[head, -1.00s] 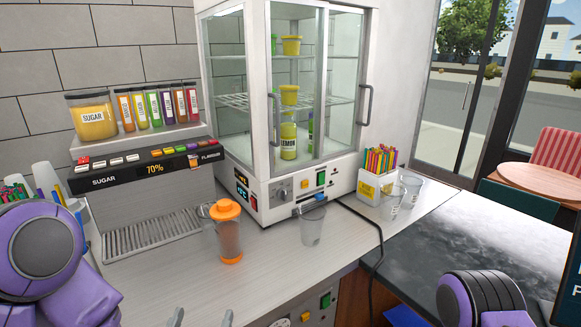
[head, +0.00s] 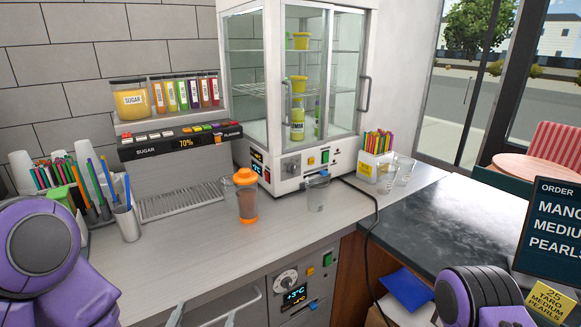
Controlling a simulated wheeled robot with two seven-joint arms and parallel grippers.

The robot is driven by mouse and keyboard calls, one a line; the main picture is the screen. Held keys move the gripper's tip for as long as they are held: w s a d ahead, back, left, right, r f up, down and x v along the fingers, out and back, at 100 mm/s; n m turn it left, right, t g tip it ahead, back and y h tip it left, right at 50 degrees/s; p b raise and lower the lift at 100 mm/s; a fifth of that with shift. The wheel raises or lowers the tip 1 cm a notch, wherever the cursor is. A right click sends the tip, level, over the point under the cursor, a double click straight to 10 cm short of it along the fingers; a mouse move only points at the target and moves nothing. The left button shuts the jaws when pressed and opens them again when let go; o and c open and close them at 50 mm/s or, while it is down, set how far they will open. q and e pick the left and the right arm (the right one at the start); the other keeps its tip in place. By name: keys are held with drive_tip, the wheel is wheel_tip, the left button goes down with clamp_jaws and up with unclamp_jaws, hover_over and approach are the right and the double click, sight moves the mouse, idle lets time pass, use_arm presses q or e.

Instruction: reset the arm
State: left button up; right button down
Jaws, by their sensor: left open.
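My left gripper (head: 203,316) shows only as two fingertips at the bottom edge of the head view, left of centre. The tips are spread apart with nothing seen between them, so it is open. It is in front of the counter (head: 190,268), near the curved handle on the counter's front. My purple left arm fills the lower left corner. A purple part of my right arm shows at the lower right, but the right gripper is out of view.
A shaker with an orange lid (head: 246,196) and a clear cup (head: 317,191) stand on the counter before the glass cabinet (head: 300,95). A grey pen cup (head: 127,222) is at left. Two clear cups and a straw box (head: 375,164) stand right. The front counter is clear.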

use_arm(q)
drive_tip(key=s+a+f+m+g+y+b, duration=0.1)
drive_tip(key=s+f+m+g, duration=0.15)
drive_tip(key=f+m, duration=0.4)
drive_tip(key=s+a+f+m+g, duration=0.1)
drive_tip(key=a+f+m+g, duration=0.15)
drive_tip(key=f+m, duration=0.4)
drive_tip(key=s+a+f+m+g+y+b, duration=0.1)
drive_tip(key=f+m+g, duration=0.2)
drive_tip(key=f+m, duration=0.35)
drive_tip(key=s+a+f+m+g+y+b, duration=0.1)
drive_tip(key=s+a+f+m+g, duration=0.2)
drive_tip(key=s+f, duration=0.3)
drive_tip(key=s+a+f+m+g+y+b, duration=0.1)
drive_tip(key=s+a+f+m+g+b, duration=0.1)
drive_tip(key=s+f, duration=0.5)
drive_tip(key=s+a+m+g, duration=0.1)
drive_tip(key=s+a+m, duration=0.1)
drive_tip(key=s+a, duration=0.1)
drive_tip(key=shift+s+a, duration=0.15)
drive_tip(key=shift+s, duration=0.25)
